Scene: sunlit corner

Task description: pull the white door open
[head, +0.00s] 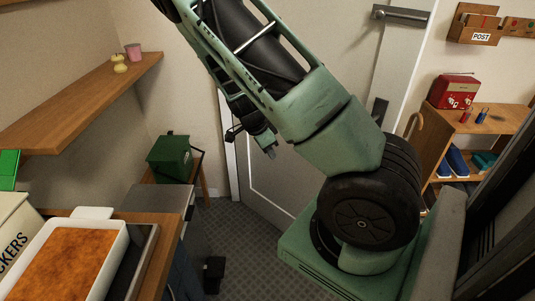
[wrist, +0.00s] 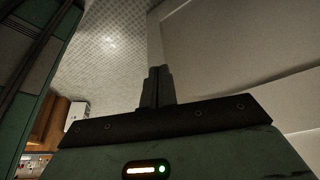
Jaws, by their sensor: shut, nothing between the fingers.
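The white door (head: 345,30) stands behind my arm in the head view, with a recessed panel low down. My arm hides much of the door's middle. My gripper (head: 270,152) is in front of the door's lower left part, well away from the handle. In the wrist view the fingers (wrist: 157,86) are together and empty, with the pale door panel (wrist: 235,45) on the right. I cannot tell whether the door is ajar.
A wooden shelf (head: 75,95) and a counter with a baking dish (head: 122,243) stand at left. A green box (head: 171,156) is on a small stand near the corner. A wooden shelf unit (head: 492,118) is at right. Grey floor (head: 232,235) shows before the door.

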